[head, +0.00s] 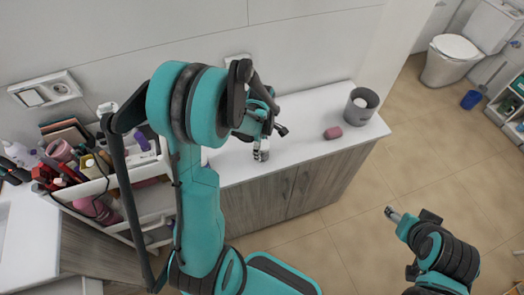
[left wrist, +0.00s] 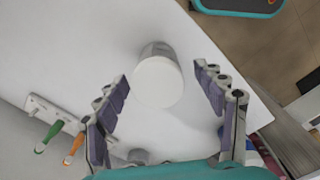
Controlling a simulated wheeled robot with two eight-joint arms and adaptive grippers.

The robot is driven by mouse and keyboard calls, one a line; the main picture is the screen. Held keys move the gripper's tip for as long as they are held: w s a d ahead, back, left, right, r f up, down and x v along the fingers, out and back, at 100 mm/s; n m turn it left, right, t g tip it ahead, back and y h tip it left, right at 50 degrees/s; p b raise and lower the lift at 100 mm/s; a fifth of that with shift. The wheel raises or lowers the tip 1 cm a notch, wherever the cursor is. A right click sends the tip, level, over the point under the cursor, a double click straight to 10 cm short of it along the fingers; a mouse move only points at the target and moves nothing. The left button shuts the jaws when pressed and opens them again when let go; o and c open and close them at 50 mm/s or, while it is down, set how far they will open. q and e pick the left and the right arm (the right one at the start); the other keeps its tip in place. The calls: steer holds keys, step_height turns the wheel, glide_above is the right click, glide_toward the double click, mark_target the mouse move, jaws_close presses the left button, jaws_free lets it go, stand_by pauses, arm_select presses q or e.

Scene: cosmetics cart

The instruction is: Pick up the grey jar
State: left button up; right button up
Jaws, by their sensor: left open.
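In the left wrist view, the grey jar (left wrist: 158,80) stands on the white countertop, its pale round lid facing the camera and a strip of grey side showing above it. My left gripper (left wrist: 167,80) is open, with one finger on each side of the jar and clear gaps to both. It also shows in the head view (head: 268,141), low over the counter. There my arm and fingers largely cover the jar's place, so I cannot make it out clearly. My right gripper (head: 392,213) is at the lower right, away from the counter; its finger opening is unclear.
A crowded cosmetics cart (head: 150,168) is at the left. A wall holder (left wrist: 50,113) with green and orange handles shows in the wrist view.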

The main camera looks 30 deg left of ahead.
arm_select(q)
step_height(320, 180, down, 4)
steer(key=shift+w+f+b, duration=0.1)
steer(key=shift+w+b, duration=0.05)
steer(key=shift+b, duration=0.3)
steer(key=c, duration=1.3)
steer(key=shift+c, duration=0.2)
